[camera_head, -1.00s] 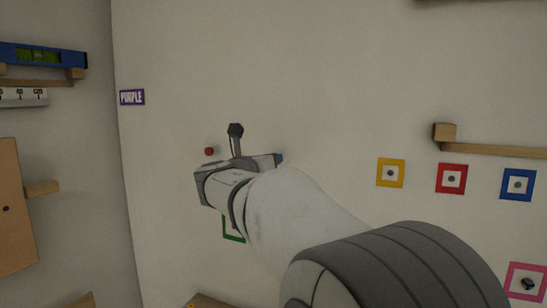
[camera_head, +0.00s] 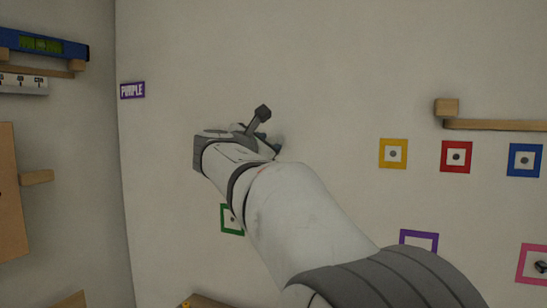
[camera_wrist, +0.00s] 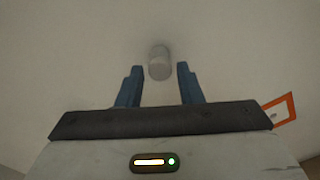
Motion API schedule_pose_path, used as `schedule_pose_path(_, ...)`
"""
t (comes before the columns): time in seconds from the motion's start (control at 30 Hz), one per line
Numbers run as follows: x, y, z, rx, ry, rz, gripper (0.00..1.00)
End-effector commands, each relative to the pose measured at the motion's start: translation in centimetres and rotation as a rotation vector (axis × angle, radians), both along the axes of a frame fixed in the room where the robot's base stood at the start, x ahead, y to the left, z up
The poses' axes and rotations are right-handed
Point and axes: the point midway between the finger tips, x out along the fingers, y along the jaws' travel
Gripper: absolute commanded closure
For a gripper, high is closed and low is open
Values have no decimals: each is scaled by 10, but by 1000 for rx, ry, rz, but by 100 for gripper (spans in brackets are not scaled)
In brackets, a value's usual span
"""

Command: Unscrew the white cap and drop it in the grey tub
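The white cap (camera_wrist: 159,60) shows in the wrist view as a pale, short cylinder standing out from the wall. My gripper (camera_wrist: 160,69) is open, with one blue finger on each side of the cap and a visible gap to both. In the head view my gripper (camera_head: 265,138) is close to the wall, partly hidden by my own wrist. I cannot make out the cap clearly there. The grey tub is not in view.
An orange square frame (camera_wrist: 281,109) is at the right in the wrist view. In the head view, a green frame (camera_head: 232,219) is below my arm, and yellow (camera_head: 393,153), red (camera_head: 456,156) and blue (camera_head: 525,160) framed targets are right. A wooden ledge (camera_head: 495,125) juts out above them.

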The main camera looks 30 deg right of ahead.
Motion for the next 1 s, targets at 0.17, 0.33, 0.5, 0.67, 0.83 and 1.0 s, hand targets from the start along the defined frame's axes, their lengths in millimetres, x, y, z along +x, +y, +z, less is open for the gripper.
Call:
schedule_pose_path(0.17,0,0,-2,78,-103,0,67)
schedule_pose_path(0.33,1,0,-6,174,-226,0,67)
schedule_pose_path(0.5,1,1,-5,316,-406,0,67)
schedule_pose_path(0.67,1,1,-2,378,-484,0,67)
schedule_pose_path(0.83,1,1,-5,528,-678,1,67)
schedule_pose_path(1.0,1,1,0,630,-807,0,67)
